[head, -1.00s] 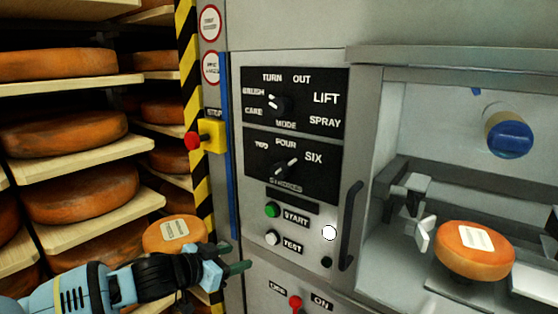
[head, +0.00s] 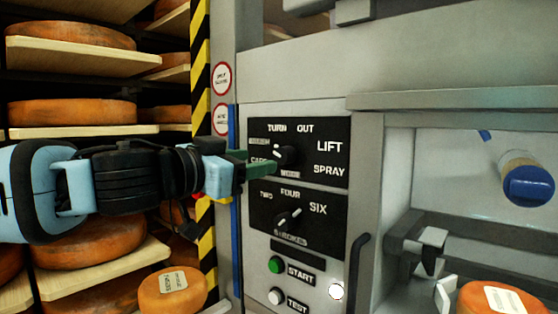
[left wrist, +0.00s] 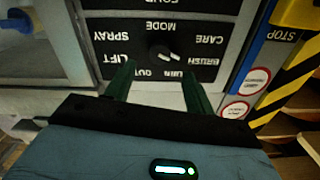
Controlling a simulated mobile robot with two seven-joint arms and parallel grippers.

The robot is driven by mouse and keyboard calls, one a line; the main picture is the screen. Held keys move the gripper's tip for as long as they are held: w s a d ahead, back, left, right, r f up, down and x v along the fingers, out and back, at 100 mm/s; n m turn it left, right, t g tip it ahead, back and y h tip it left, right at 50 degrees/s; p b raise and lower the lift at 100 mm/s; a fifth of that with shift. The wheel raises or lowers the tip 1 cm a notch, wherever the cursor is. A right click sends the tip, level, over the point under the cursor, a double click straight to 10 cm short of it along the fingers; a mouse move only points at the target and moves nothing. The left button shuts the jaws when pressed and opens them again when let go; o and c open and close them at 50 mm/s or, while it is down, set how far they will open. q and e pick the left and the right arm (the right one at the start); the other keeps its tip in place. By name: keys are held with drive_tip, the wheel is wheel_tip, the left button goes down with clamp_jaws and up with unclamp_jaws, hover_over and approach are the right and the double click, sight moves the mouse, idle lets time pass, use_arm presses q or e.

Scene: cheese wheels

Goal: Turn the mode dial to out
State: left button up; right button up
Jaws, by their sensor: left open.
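The mode dial (head: 287,155) is a dark knob on the black upper panel, ringed by labels care, brush, turn, out, lift and spray. Its white mark points to the upper left, on the brush and turn side, not at the out label (head: 305,128). My left gripper (head: 262,165) is at the left of the dial, its green fingers covering part of the care label. In the left wrist view the panel appears upside down; the open fingers (left wrist: 158,88) point toward the dial (left wrist: 160,53), with nothing between them.
Below are the strokes dial (head: 290,216), the green start button (head: 276,265) and the white test button (head: 277,296). A dark door handle (head: 357,262) stands right of the panel. Cheese wheels (head: 72,112) fill shelves at the left, beside a striped post (head: 200,60).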

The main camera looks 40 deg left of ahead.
sight(280, 157)
use_arm(q)
drive_tip(key=shift+w, duration=0.1)
drive_tip(key=w, duration=0.4)
drive_tip(key=w+b, duration=0.1)
drive_tip(key=w, duration=0.1)
drive_tip(key=shift+d+f, duration=0.1)
drive_tip(key=shift+d, duration=0.15)
drive_tip(key=shift+w, duration=0.85)
drive_tip(key=shift+c, duration=0.4)
drive_tip(key=c, duration=0.9)
